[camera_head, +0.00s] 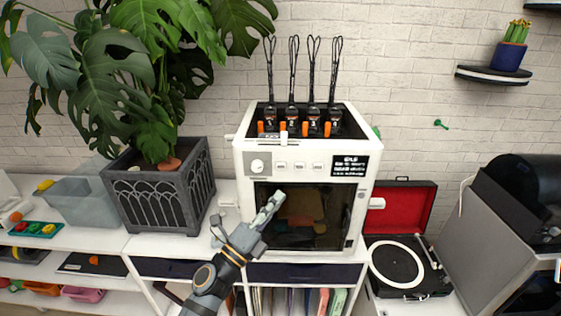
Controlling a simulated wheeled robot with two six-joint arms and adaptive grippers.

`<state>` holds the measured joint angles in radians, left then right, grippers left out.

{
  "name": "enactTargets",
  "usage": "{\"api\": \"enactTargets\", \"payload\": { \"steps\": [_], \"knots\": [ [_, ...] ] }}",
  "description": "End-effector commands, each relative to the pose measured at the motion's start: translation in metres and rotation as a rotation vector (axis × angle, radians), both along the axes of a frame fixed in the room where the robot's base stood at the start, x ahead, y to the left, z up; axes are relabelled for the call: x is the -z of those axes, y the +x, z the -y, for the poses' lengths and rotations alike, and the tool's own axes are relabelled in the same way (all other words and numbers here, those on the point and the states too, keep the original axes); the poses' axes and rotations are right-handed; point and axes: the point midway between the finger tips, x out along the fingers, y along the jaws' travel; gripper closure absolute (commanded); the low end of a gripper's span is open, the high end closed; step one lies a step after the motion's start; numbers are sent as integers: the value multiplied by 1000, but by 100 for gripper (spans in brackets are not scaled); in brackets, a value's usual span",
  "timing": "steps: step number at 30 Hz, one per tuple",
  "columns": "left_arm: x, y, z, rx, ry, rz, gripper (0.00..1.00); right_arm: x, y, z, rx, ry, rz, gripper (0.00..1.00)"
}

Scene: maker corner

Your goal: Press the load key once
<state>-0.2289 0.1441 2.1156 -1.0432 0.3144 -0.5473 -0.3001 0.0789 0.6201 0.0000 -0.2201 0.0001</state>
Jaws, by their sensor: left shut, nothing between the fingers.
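A white 3D-printer-like machine (244,148) stands on the white cabinet at the centre. Its front panel has a round knob (258,167), a row of three small keys (299,166) and a dark display (350,166) at right. The key labels are too small to read, so I cannot tell which is the load key. My left gripper (277,197) is shut and empty. It appears in front of the machine's dark window (300,235), below the keys and apart from them. My right gripper is not in view.
Several black looped stems with numbered orange-marked bases (313,125) rise from the machine's top. A potted plant (165,200) stands at left. An open red-lidded record player (400,265) is at right. A grey bin (80,200) is far left. The space before the keys is clear.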

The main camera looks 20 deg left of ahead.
Motion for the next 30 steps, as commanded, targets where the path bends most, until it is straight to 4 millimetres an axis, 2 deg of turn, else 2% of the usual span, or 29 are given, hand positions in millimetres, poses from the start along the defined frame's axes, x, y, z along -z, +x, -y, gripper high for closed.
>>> {"api": "enactTargets", "payload": {
  "steps": [1,4,17,30],
  "knots": [
    [-8,-2,2,1,12,16,100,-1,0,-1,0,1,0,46],
    [-14,-5,4,3,26,34,100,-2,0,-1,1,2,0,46],
    [-14,0,3,3,28,36,100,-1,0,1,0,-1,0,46],
    [-13,57,-14,2,28,35,100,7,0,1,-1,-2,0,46]
  ]
}}
